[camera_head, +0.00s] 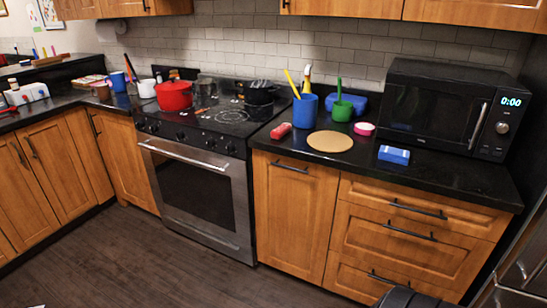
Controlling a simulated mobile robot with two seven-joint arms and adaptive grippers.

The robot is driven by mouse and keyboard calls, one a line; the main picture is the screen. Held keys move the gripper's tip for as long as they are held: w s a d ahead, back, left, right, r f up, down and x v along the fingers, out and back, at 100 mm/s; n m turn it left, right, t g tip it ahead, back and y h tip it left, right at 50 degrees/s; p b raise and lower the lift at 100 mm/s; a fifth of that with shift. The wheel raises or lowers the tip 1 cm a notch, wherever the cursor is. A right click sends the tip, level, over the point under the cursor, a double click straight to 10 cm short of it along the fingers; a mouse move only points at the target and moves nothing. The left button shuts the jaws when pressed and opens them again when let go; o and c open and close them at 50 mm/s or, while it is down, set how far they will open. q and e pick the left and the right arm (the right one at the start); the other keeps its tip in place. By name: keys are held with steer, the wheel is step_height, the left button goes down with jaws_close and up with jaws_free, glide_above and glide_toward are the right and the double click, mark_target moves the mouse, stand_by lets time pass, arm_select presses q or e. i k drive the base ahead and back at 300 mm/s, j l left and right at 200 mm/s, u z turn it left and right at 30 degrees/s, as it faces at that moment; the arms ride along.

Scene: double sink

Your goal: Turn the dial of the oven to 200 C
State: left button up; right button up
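The oven (195,188) is a stainless steel range with a dark glass door, left of centre. Its door is shut, with a long bar handle (182,155) across the top. A row of several dark dials (181,136) runs along the black front panel above the handle. Their markings and pointer positions are too small to read, and I cannot tell which one sets the temperature. No gripper fingers show. A dark shape at the bottom edge, right of centre, is cut off and I cannot tell what part it is.
A red pot (174,97) and a dark pan (259,93) stand on the cooktop. The right counter holds a microwave (436,108), a blue cup (305,111), a green cup (342,111), a round tan board (330,141) and a blue sponge (394,155). The wooden floor (120,260) before the oven is clear.

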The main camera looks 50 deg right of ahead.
mark_target(180, 134)
steer(key=i+z, duration=0.25)
steer(key=z, duration=0.2)
steer(key=i+j+z, duration=0.1)
steer(key=i+z, duration=0.15)
steer(key=z, duration=0.2)
steer(key=i+j+z, duration=0.2)
steer(key=z, duration=0.25)
steer(key=i+j+z, duration=0.25)
steer(key=z, duration=0.25)
